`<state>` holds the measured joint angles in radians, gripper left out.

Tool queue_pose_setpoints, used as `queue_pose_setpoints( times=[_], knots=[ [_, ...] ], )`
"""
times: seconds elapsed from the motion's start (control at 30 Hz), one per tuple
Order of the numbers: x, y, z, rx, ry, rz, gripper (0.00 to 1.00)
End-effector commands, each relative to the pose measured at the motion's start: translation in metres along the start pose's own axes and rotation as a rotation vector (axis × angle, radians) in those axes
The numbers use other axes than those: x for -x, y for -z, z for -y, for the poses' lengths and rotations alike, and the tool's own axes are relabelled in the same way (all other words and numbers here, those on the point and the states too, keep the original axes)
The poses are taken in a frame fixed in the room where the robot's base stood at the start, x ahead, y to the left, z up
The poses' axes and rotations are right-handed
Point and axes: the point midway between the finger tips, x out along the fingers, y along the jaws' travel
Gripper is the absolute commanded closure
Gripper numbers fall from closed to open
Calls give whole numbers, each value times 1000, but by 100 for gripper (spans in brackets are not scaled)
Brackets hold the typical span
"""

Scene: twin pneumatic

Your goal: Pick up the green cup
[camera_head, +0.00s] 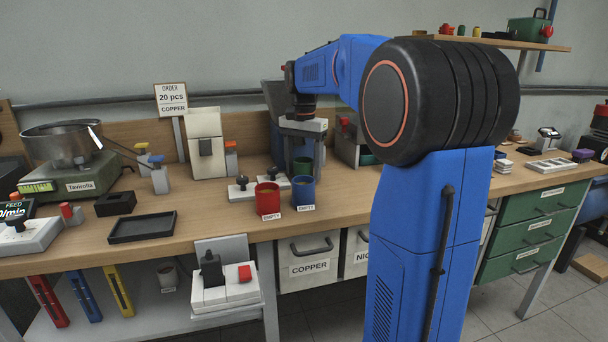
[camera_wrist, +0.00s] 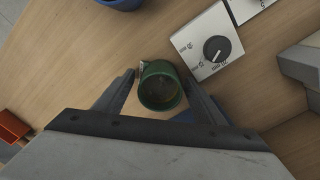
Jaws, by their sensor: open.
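The green cup (camera_wrist: 160,88) stands upright on the wooden bench in the wrist view, seen from above with its dark inside showing. It also shows in the head view (camera_head: 302,166), partly hidden behind the blue cup and machine parts. My gripper (camera_wrist: 160,76) is open, with one finger to the left of the cup and one to the right. A small gap shows on each side, and nothing is held. In the head view my arm reaches over the bench to the cup's area, and the fingers are hard to make out.
A blue cup (camera_head: 303,193) and a red cup (camera_head: 267,199) stand in front of the green cup. A white box with a black dial (camera_wrist: 208,42) sits close to the cup in the wrist view. An orange block (camera_wrist: 12,127) lies to the left.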

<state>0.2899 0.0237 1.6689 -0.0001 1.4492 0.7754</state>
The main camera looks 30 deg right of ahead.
Motion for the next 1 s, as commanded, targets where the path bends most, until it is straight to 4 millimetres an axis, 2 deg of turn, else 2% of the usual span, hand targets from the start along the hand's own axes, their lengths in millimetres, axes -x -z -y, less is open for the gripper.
queue_pose_setpoints(
  times=[0.2,0.23,0.4,0.47,0.5,0.77,0.87,1.0],
  knots=[
    [-1,0,0,0,0,0,36],
    [-1,0,0,0,0,0,39],
    [-1,0,0,0,0,0,79],
    [-1,0,0,0,0,0,80],
    [-1,0,0,0,0,0,84],
    [3,0,0,0,0,0,85],
    [13,0,0,0,1,-2,85],
    [39,1,1,0,2,-2,85]
  ],
)
